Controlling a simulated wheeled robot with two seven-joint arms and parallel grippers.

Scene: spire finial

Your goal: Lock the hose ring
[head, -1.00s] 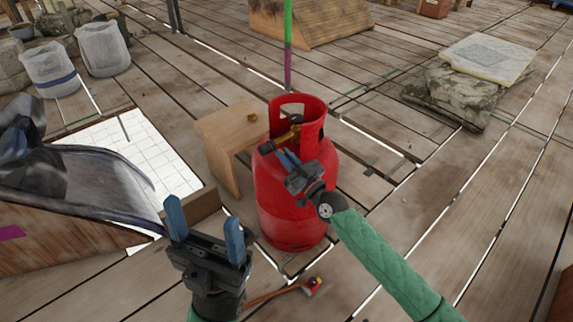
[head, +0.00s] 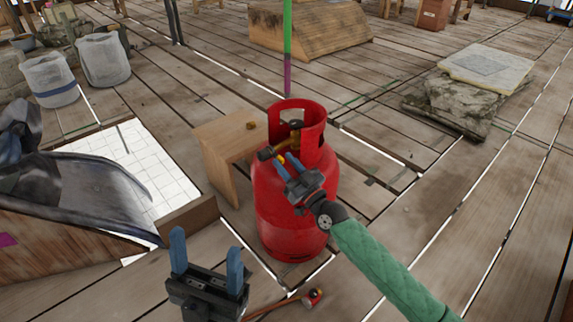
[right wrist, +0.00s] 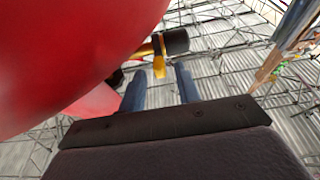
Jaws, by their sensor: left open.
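A red gas cylinder (head: 292,215) stands upright on the planks. Inside its collar is a brass valve outlet (head: 278,147) with a black end (head: 265,153). The right wrist view shows this black end (right wrist: 176,40) and a yellow-orange tab (right wrist: 159,68) hanging below the fitting. My right gripper (head: 284,164) is at the collar, just below the outlet. Its blue fingers are apart, with the tab just beyond and between their tips; contact cannot be told. My left gripper (head: 206,245) is open and empty, left of the cylinder. A hose with a red-and-brass end (head: 313,297) lies low in front.
A small wooden stand (head: 225,140) is close behind the cylinder on the left. A sloping metal sheet (head: 100,195) and a white gridded panel (head: 150,165) lie left. Planks on the right are largely clear, with stacked slabs (head: 480,75) farther back.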

